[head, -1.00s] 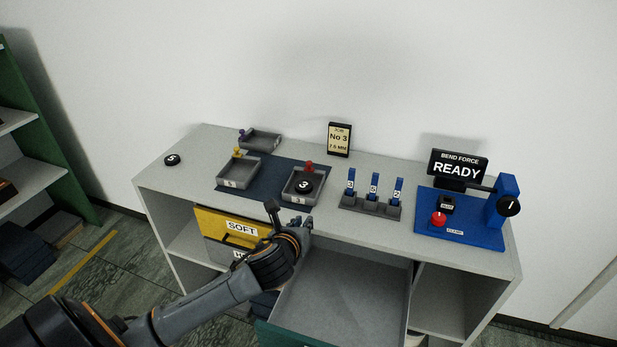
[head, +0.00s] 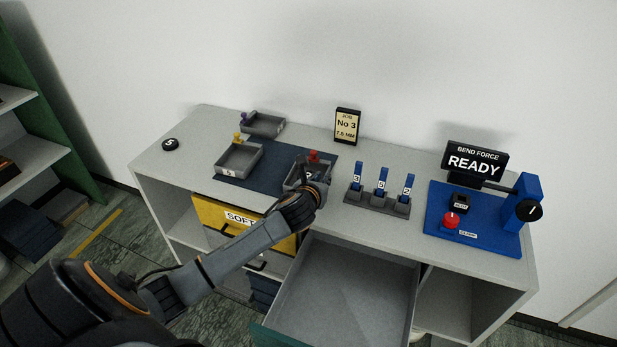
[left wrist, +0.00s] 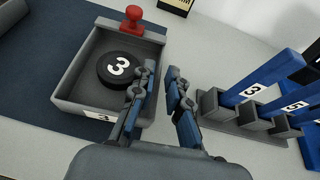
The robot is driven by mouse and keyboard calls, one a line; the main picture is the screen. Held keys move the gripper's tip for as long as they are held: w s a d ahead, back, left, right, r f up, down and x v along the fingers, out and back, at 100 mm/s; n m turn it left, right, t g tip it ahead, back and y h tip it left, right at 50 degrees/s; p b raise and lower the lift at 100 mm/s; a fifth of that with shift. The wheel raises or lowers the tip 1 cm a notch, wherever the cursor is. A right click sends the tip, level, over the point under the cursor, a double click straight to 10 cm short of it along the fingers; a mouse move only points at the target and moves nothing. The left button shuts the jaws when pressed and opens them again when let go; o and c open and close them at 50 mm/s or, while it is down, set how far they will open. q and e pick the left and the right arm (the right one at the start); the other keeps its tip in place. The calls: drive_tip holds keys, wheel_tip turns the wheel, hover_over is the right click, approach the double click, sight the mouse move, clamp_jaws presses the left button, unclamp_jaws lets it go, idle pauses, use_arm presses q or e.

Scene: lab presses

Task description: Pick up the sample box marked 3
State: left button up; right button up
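The sample box marked 3 (left wrist: 78,106) is a grey open tray with a red knob (left wrist: 133,18) at its back and a "3" label on its front. A black disc marked 3 (left wrist: 121,67) lies inside it. In the head view the box (head: 290,180) stands on the dark mat, partly hidden by my left gripper (head: 324,178). In the left wrist view my left gripper (left wrist: 162,72) is open. One finger is over the box's inside and the other beyond its right wall. I cannot tell whether they touch it. My right gripper is out of view.
A rack with blue numbered clips (head: 377,199) stands right of the box. Farther right is the blue bend-force press (head: 475,215), reading READY. Two more trays, one with a yellow knob (head: 238,160), stand to the left. An open drawer (head: 345,290) juts out below.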

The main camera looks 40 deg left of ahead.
sight(323, 166)
use_arm(q)
drive_tip(key=shift+w, duration=0.1)
drive_tip(key=shift+w+f, duration=0.15)
drive_tip(key=shift+w, duration=0.05)
drive_tip(key=x, duration=0.4)
drive_tip(key=shift+w+f, duration=0.15)
drive_tip(key=shift+w, duration=0.1)
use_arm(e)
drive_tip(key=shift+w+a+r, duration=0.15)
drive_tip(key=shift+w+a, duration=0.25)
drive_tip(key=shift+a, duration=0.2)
use_arm(q)
clamp_jaws()
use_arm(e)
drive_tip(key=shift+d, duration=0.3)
